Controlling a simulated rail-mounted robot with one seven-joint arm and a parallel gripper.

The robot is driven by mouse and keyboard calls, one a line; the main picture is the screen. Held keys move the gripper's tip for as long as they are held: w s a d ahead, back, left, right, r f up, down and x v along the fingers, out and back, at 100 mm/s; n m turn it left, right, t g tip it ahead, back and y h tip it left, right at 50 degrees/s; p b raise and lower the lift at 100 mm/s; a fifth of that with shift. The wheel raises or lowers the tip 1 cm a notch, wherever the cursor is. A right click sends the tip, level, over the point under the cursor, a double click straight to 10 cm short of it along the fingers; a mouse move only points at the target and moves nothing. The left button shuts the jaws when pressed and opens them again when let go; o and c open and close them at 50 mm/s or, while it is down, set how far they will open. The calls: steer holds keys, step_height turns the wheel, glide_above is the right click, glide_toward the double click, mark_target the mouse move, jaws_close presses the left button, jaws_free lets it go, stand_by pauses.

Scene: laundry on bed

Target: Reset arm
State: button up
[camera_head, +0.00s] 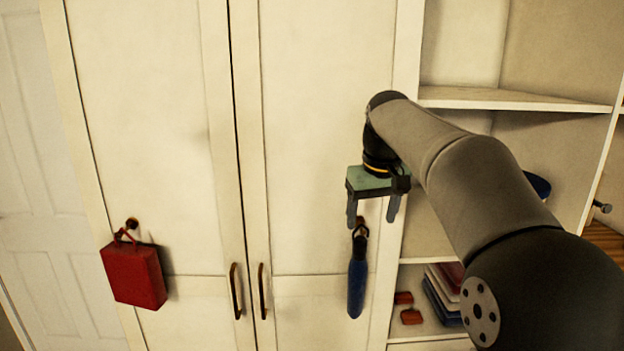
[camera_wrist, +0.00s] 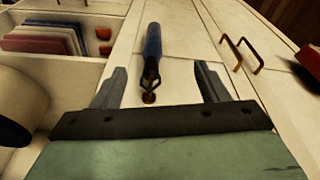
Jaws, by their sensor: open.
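My gripper (camera_head: 373,217) points down in front of the right part of the cabinet, with its two fingers spread and nothing between them. In the wrist view my gripper (camera_wrist: 160,80) also shows open and empty. A dark blue long item (camera_head: 357,284) hangs from a hook (camera_head: 361,228) on the cabinet, just below my fingertips in the head view. It also shows beyond the fingers in the wrist view (camera_wrist: 153,45). I cannot tell the depth gap between the fingers and the hook, but the fingers do not hold the item.
A red box-like item (camera_head: 133,275) hangs from a knob on the left cabinet door. Two dark handles (camera_head: 236,291) sit at the doors' middle.

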steer(key=s+f+m, duration=0.1)
steer(key=s+f, duration=1.1)
steer(key=s, duration=0.3)
steer(key=s+f+m+g, duration=0.1)
steer(key=s+f, duration=1)
steer(key=s, duration=0.4)
steer(key=shift+s+d+f+m+b, duration=0.15)
steer(key=shift+d+f+m+b, duration=0.15)
steer(key=shift+f+b, duration=0.15)
steer(key=shift+r, duration=0.1)
